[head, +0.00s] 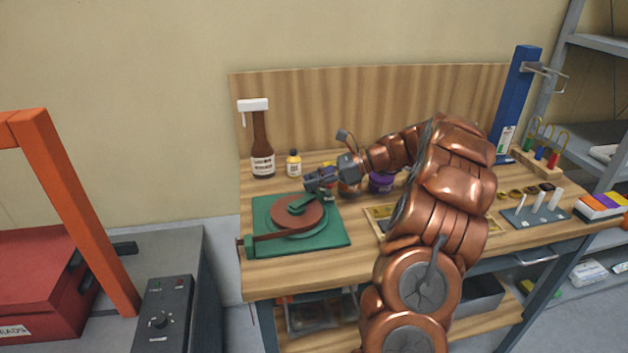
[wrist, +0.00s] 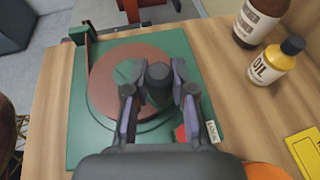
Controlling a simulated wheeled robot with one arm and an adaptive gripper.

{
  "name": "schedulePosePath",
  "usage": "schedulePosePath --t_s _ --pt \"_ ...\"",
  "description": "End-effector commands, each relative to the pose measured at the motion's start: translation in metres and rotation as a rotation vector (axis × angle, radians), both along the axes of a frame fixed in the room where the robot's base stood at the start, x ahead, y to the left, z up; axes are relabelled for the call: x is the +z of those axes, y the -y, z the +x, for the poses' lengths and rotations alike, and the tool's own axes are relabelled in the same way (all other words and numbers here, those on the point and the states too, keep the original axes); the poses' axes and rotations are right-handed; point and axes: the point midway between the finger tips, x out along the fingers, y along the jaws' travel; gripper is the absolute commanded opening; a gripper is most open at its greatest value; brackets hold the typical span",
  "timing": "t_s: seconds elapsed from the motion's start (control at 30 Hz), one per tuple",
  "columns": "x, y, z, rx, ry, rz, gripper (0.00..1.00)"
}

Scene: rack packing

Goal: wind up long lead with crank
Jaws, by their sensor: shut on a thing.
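The winder is a square green base (head: 330,239) with a red-brown disc (head: 285,217) on it, at the left of the bench. A short green crank arm (head: 303,204) lies across the disc. A brown strip (head: 285,234), apparently the lead, runs from the disc to a green post (head: 249,246) at the front left corner. My gripper (head: 313,183) is over the back right part of the disc. In the wrist view, its fingers are shut around a dark upright knob (wrist: 158,78) at the crank's end. The fingers hide the knob's sides.
A brown bottle (head: 262,150) and a yellow oil bottle (head: 294,164) stand behind the winder. A purple-lidded jar (head: 381,182) and a wooden tray (head: 377,214) are to the right, partly behind my arm. A wooden back panel (head: 350,105) closes off the rear.

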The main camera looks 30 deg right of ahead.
Motion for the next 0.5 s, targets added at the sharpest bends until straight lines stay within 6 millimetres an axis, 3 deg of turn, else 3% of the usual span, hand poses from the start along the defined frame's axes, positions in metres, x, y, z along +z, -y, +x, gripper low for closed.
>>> schedulePosePath --t_s 0.5 --pt "0.0045 0.0003 0.0047 0.042 0.004 -0.004 0.0"
